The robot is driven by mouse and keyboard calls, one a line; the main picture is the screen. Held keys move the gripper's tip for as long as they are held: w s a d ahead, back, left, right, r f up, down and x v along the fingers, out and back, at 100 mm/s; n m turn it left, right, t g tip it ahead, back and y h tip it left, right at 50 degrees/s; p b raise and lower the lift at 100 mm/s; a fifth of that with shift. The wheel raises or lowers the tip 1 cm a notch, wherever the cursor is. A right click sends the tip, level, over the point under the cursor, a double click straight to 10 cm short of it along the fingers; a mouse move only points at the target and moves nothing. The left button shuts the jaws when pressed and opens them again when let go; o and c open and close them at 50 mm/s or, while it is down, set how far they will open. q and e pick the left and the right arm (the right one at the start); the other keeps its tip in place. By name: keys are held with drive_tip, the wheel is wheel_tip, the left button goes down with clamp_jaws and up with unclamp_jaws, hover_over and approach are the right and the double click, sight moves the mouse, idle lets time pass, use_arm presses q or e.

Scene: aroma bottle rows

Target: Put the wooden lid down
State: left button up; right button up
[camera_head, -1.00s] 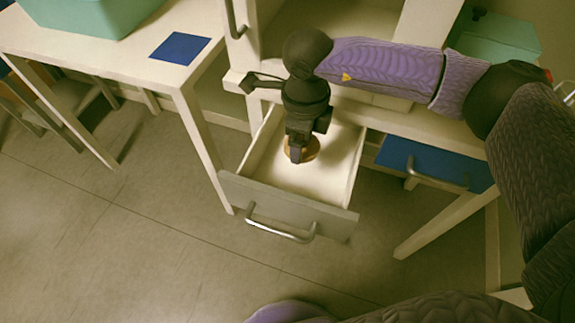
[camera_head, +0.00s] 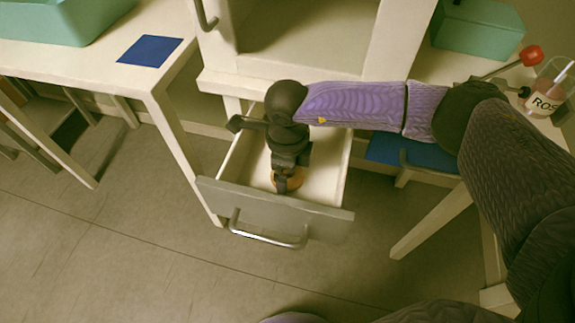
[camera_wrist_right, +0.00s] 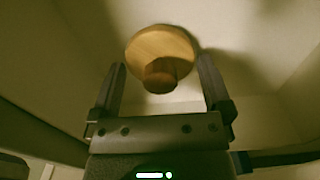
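The round wooden lid (camera_wrist_right: 160,47) is inside the open drawer, its knob (camera_wrist_right: 160,75) facing the right wrist camera. In the head view only part of the lid (camera_head: 297,182) shows below my right gripper (camera_head: 283,187). In the right wrist view, the fingers of my right gripper (camera_wrist_right: 162,88) are spread, one on each side of the knob, with a clear gap on both sides. The lid appears to lie on the drawer (camera_head: 322,180) floor, with a shadow beside it. My left gripper is not in view.
The drawer's walls and grey front with its handle (camera_head: 268,240) surround the gripper closely. A table with a blue square (camera_head: 150,50) stands left. A bottle marked ROS (camera_head: 546,98), a teal box (camera_head: 478,28) and a blue panel (camera_head: 412,151) are right.

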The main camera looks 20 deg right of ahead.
wheel_tip(320, 180, up, 12)
drive_tip(key=p, duration=0.5)
drive_tip(key=shift+r+p, duration=0.15)
drive_tip(key=shift+p, duration=0.15)
